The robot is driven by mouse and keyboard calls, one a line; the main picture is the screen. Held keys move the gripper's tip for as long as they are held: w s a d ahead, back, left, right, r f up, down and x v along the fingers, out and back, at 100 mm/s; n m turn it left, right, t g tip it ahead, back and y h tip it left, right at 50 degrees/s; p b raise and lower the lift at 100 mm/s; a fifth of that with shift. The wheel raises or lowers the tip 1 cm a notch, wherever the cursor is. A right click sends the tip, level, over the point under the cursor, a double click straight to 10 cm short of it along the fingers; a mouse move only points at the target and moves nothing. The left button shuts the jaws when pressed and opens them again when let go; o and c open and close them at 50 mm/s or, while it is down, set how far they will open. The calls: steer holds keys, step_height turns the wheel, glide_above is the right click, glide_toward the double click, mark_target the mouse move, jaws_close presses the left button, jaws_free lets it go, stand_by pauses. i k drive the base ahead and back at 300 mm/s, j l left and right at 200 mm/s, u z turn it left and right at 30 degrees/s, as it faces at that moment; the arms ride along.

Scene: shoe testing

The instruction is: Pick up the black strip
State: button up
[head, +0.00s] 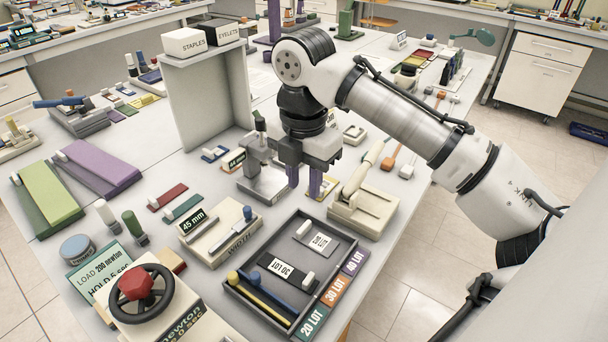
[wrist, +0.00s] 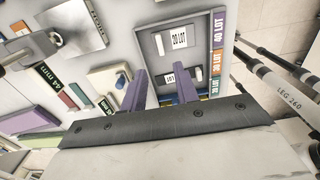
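The black strip (head: 293,275) with a white label and a pale knob at its right end lies in the dark grey tray (head: 338,246). In the wrist view, the black strip (wrist: 171,79) shows partly, between the two fingers in the picture, with its lower part hidden. My gripper (head: 305,182) has purple fingers that are apart with nothing between them. It hangs above the table, behind the tray and beyond the strip, well apart from it. In the wrist view, the fingers of my gripper (wrist: 158,72) point toward the tray area.
A grey strip (head: 304,239) and blue and yellow rods (head: 262,303) share the tray. Coloured LOT labels (head: 334,291) line its right side. A width block (head: 219,231) stands left, a cream lever device (head: 362,209) behind right. A tall grey panel (head: 207,100) rises behind left.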

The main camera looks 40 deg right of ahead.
mark_target(307, 283)
steer(key=z, duration=0.7)
